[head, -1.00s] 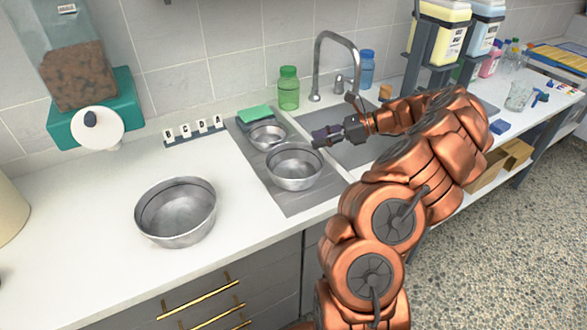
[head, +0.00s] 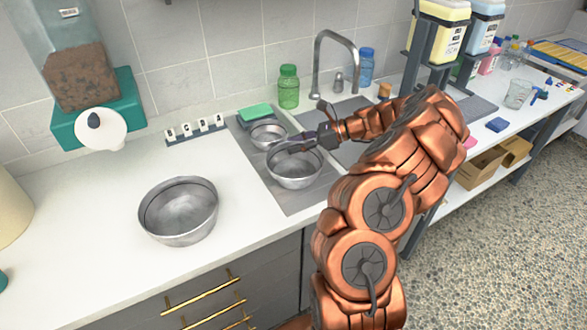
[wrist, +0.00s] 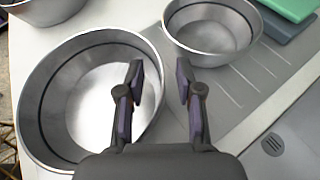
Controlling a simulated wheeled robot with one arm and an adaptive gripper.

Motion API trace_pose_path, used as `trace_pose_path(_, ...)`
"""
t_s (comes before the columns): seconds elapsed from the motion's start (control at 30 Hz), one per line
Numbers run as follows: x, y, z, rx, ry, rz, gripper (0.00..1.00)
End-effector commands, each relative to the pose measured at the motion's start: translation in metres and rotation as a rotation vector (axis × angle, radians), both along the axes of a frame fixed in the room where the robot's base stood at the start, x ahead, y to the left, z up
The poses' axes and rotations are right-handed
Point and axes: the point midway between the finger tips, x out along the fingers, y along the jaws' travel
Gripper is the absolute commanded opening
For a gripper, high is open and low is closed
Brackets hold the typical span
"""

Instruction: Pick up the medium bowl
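The medium bowl (head: 294,178) is a steel bowl standing upright on the grey drainboard beside the sink; it fills the left of the wrist view (wrist: 45,115). My gripper (head: 283,148) is over its back rim in the head view. In the wrist view my gripper (wrist: 160,82) is open and empty; its left finger shows over the bowl's inside, and its right finger over the drainboard just outside the rim. I cannot tell how high the fingertips are above the rim.
A small bowl (head: 268,131) stands close behind on the drainboard (head: 300,202), and a large bowl (head: 180,222) on the counter to the left. A green sponge-like block (head: 255,112), a green bottle (head: 288,88) and the tap (head: 316,75) are at the back.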

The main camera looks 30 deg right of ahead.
Motion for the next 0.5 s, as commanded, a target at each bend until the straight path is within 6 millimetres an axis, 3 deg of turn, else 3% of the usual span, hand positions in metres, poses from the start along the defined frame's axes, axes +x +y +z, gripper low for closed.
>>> trace_pose_path(0.03,0.0000,0.0000,-0.0001,0.000,0.000,0.000,0.28)
trace_pose_path(0.3,0.0000,0.0000,-0.0001,0.000,0.000,0.000,0.00)
trace_pose_path(0.5,0.0000,-0.0002,-0.0001,0.000,0.000,0.000,0.00)
